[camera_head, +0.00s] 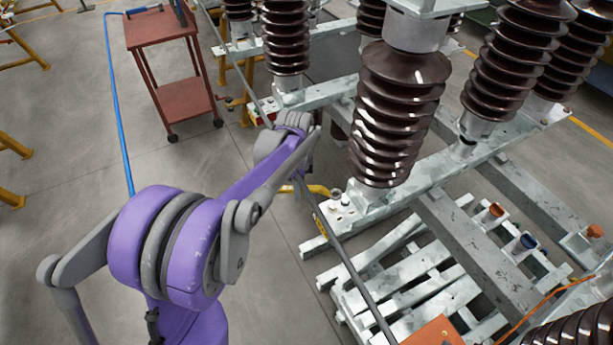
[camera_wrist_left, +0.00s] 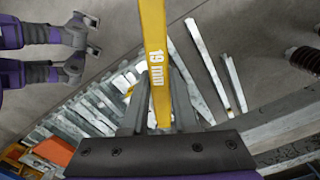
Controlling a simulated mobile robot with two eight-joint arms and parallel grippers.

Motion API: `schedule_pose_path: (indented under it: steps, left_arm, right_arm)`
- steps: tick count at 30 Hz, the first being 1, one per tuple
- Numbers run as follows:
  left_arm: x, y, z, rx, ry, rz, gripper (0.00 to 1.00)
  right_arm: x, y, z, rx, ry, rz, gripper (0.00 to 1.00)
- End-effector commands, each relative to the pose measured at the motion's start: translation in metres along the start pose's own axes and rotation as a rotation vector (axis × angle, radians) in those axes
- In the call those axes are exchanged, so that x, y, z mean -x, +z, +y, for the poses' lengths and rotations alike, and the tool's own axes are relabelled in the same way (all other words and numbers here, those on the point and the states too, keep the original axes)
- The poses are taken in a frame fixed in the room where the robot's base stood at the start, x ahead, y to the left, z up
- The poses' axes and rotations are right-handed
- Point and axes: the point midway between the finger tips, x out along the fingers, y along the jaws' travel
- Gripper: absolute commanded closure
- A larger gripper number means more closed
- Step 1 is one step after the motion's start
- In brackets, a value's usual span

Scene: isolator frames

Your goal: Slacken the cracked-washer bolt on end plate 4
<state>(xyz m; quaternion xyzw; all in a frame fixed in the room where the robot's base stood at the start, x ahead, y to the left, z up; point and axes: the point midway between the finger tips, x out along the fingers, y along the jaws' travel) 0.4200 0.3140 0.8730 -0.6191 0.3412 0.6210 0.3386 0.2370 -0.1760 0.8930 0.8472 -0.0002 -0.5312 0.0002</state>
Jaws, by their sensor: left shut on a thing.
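My left gripper (camera_wrist_left: 157,95) is shut on a yellow spanner (camera_wrist_left: 154,45) marked "19 mm". In the head view the spanner (camera_head: 316,190) lies roughly level, its right end at or beside a bolt head (camera_head: 336,194) on the pale end plate (camera_head: 345,213). I cannot tell whether it sits around the bolt. My gripper's jaws are mostly hidden there by the wrist and a grey rod. Several small bolt heads stand on the plate. A yellow label (camera_head: 321,224) is on its edge, its text unreadable. No washer crack can be made out.
The grey rod (camera_head: 345,262) slants across in front of the end plate. A brown ribbed insulator (camera_head: 390,120) rises just right of it. A slatted pallet (camera_head: 400,275) lies below. A red trolley (camera_head: 165,60) stands at back left. Floor to the left is open.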

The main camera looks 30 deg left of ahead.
Motion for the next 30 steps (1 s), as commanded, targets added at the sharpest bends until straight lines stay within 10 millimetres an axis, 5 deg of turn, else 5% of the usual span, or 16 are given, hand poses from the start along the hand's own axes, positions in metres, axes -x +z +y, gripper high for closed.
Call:
schedule_pose_path:
  steps: [17,30]
  left_arm:
    - [-0.041,0.006,-0.001,-0.054,0.001,-0.001,1.0]
    - [-0.037,0.006,-0.002,-0.053,0.0,0.0,1.0]
  right_arm:
    - [-0.026,0.019,0.0,0.0,0.0,-0.012,0.5]
    - [-0.023,0.017,0.0,0.0,0.0,-0.011,0.5]
